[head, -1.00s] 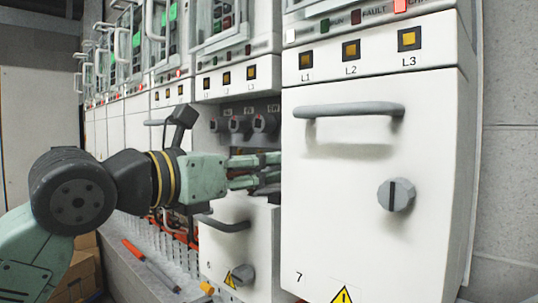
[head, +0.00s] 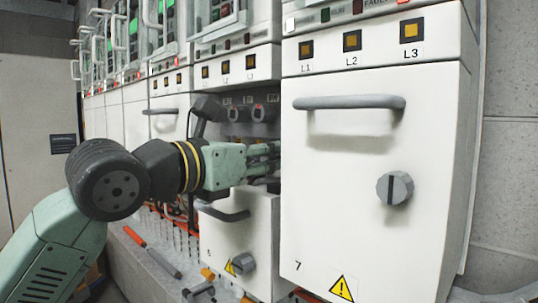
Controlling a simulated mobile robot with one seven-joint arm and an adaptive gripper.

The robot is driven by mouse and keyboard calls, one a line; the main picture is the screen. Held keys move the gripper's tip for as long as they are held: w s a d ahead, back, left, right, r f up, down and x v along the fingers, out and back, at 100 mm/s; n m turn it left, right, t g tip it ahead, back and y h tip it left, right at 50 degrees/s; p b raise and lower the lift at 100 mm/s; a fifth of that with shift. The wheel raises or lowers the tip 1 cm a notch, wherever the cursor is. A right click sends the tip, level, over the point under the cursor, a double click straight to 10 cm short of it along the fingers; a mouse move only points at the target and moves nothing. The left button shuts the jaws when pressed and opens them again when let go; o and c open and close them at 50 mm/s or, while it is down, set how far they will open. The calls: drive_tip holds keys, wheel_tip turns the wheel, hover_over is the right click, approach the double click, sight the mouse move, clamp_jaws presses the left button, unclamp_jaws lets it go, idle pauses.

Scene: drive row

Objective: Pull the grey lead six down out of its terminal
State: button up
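My gripper (head: 264,160) reaches in from the left, into the open bay above drawer six (head: 240,241). Its fingertips pass behind the left edge of cabinet seven (head: 376,192), so I cannot tell whether they are open or shut, or whether they touch anything. Round dark terminals (head: 236,113) sit in a row at the back of the bay, just above my gripper. I cannot make out the grey lead six; my gripper and cabinet seven hide part of the bay.
Drawer six has a grey handle (head: 223,213) just below my gripper. Orange cables (head: 176,216) hang left of it. An orange-handled tool (head: 134,236) lies on the ledge below. Cabinet seven stands close on the right. More cabinets run away to the left.

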clamp_jaws()
wheel_tip(320, 180, down, 3)
drive_tip(key=b, duration=0.3)
drive_tip(key=shift+r, duration=0.25)
drive_tip(key=o, duration=0.7)
unclamp_jaws()
